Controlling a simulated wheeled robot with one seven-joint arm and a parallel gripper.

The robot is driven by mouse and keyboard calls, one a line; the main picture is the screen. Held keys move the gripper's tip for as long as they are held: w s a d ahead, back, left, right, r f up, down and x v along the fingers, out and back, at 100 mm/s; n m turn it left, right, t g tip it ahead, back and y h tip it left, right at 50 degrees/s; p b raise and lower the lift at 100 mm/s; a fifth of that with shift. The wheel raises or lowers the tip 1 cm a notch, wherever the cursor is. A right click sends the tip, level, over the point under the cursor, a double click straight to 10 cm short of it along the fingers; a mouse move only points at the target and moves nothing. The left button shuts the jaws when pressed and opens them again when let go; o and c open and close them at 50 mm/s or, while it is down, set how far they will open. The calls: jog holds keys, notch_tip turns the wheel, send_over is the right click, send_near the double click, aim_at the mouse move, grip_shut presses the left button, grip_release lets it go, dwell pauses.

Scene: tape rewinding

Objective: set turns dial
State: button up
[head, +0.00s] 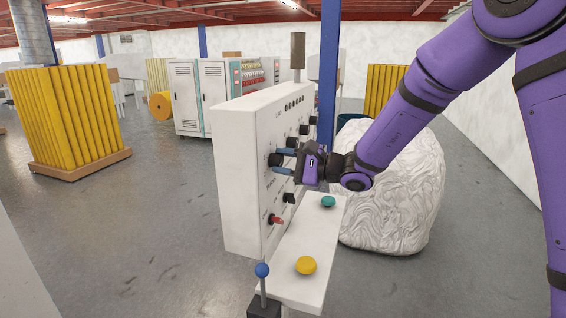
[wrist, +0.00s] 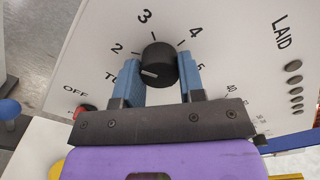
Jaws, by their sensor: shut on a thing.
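The turns dial (wrist: 160,62) is a round black knob on the white panel, with the numbers 2, 3, 4 and 5 readable around it. A short white mark on its face lies toward the left, below the 2. A partly hidden label starting with "TU" is at its lower left. My gripper (head: 283,161) reaches the panel face from the right in the head view. Its two blue fingers are shut on the dial, one on each side, as the wrist view shows. The dial (head: 274,160) is partly hidden by the fingers in the head view.
The white control cabinet (head: 235,180) carries other black knobs and a red switch (head: 275,219). A shelf below holds a yellow button (head: 306,265) and a green button (head: 328,201). A blue-knobbed lever (head: 262,270) stands in front. A white wrapped bale (head: 400,190) is behind my arm.

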jog(key=shift+n, duration=1.1)
jog(key=o, duration=0.9)
jog(key=v, duration=1)
jog(key=shift+s+d, duration=0.15)
jog(key=shift+d, duration=0.25)
